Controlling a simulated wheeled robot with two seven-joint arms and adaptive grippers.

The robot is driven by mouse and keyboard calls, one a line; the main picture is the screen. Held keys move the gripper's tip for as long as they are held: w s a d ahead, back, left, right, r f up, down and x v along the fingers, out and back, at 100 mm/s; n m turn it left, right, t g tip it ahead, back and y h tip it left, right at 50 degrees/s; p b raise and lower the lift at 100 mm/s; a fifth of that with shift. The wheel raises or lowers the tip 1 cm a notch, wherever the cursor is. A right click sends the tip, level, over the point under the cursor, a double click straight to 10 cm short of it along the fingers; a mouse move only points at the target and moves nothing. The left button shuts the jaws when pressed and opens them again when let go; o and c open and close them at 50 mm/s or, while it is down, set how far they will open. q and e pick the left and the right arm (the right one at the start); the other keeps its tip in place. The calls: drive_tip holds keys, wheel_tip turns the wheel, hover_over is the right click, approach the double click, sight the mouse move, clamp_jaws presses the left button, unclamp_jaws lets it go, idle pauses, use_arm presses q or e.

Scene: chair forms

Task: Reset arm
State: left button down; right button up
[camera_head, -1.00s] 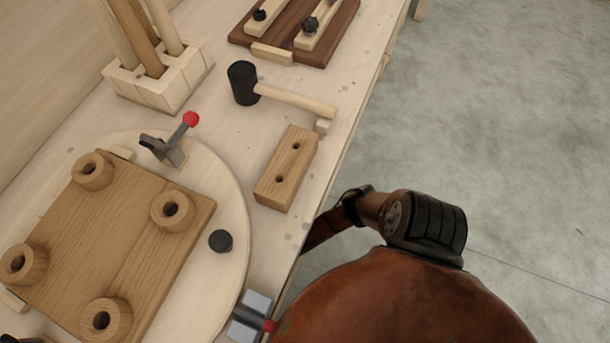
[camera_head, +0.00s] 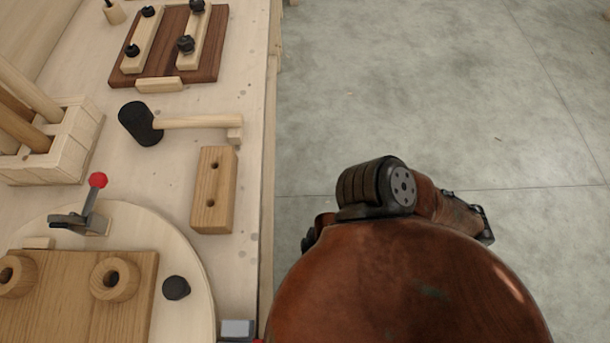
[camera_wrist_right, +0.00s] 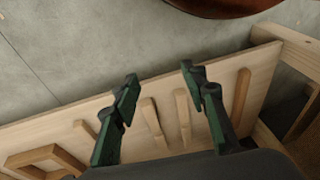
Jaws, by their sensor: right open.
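In the right wrist view my right gripper (camera_wrist_right: 158,75) is open, with its two dark green fingers spread apart and nothing between them. Behind the fingers is a pale wooden board (camera_wrist_right: 262,72) with several slim wooden pieces (camera_wrist_right: 184,115) along it. In the head view a reddish-brown arm link of mine with a black ribbed joint fills the lower right, over the floor beside the bench. My left gripper is not in view.
The workbench (camera_head: 225,70) holds a mallet (camera_head: 141,123), a two-hole wooden block (camera_head: 214,190), a dark board with black knobs (camera_head: 165,60), a slotted holder (camera_head: 62,150) and a round plate (camera_head: 190,265) carrying a wooden panel. Bare concrete floor (camera_head: 430,90) lies right of the bench.

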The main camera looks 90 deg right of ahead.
drive_tip(key=shift+f, duration=0.1)
idle(0.5)
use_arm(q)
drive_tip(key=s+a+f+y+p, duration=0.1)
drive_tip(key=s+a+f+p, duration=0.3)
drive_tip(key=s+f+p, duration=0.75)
use_arm(e)
drive_tip(key=s+d+f+h+p, duration=0.1)
drive_tip(key=s+d+f+p, duration=0.3)
drive_tip(key=s+f, duration=0.4)
use_arm(q)
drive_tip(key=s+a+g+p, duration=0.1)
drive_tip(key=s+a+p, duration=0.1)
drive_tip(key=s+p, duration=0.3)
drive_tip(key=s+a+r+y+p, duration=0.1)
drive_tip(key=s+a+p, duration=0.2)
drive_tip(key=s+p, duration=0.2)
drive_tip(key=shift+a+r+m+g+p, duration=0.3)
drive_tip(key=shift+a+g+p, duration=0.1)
drive_tip(key=shift+p, duration=0.4)
use_arm(e)
drive_tip(key=s+d+f+g, duration=0.1)
drive_tip(key=s+d, duration=0.2)
drive_tip(key=s, duration=0.4)
drive_tip(key=s+d+f+g+h, duration=0.1)
drive_tip(key=s+d, duration=0.2)
drive_tip(key=s, duration=0.3)
drive_tip(key=shift+s+n, duration=0.3)
drive_tip(key=shift+s, duration=0.1)
